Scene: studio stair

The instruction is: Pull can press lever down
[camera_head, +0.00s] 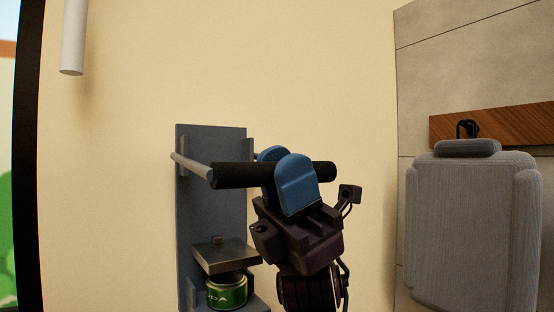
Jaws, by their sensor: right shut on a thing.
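The can press (212,145) is a blue-grey plate fixed upright on the cream wall. Its lever has a thin rod on the left and a black grip (235,175) that sticks out to the right, about level. My right gripper (283,172) is shut around the black grip, with one blue finger in front and one behind. The press plate (226,255) is a metal block above a green can (227,292), which stands on the press's lower ledge. The block sits at or very near the can's top; contact cannot be told. My left gripper is not in view.
A grey padded backpack-like object (472,230) hangs at the right from a black hook (467,128) on a wooden board (500,122). A white cylinder (73,38) hangs at the upper left. The wall above the press is clear.

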